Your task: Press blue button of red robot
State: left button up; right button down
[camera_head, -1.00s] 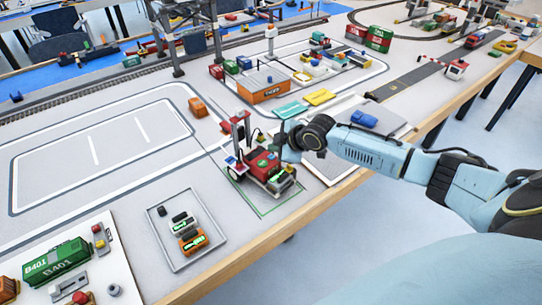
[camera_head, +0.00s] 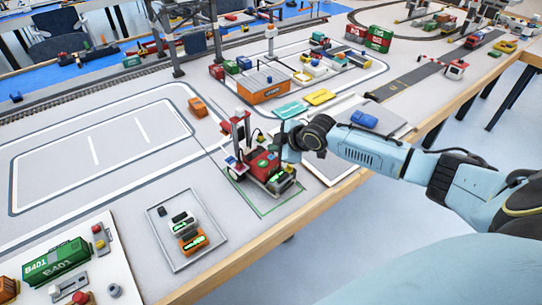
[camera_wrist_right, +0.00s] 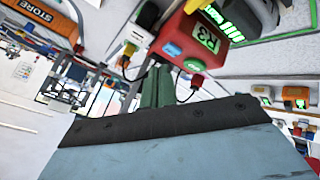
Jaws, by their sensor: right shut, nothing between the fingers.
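The red robot (camera_head: 262,164) stands inside a green-outlined area near the table's front edge. In the right wrist view its red box (camera_wrist_right: 203,38) is marked R3. A blue button (camera_wrist_right: 172,49) and a green button (camera_wrist_right: 193,65) show on the box's near face. My right gripper (camera_head: 284,148) is beside the red robot in the head view, its fingertips hard to make out. In the right wrist view its dark green fingers (camera_wrist_right: 158,86) are shut and empty, just below the blue button. I cannot tell whether they touch it. My left gripper is not in view.
A grey tray (camera_head: 161,232) with small battery-like modules lies left of the red robot. A green B401 container (camera_head: 55,262) is at the front left. An orange container (camera_head: 262,92) stands behind. The white-lined area (camera_head: 100,150) at left is clear.

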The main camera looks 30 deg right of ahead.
aim_at(275, 159)
jog(key=shift+f, duration=0.1)
dwell(0.3)
jog(key=shift+f, duration=0.4)
jog(key=shift+f+b, duration=0.3)
jog(key=shift+f, duration=0.1)
dwell(0.5)
jog(key=shift+r, duration=0.1)
jog(key=shift+r+p, duration=0.8)
jog(key=shift+p, duration=0.1)
notch_tip(275, 159, up, 6)
jog(key=p, duration=0.6)
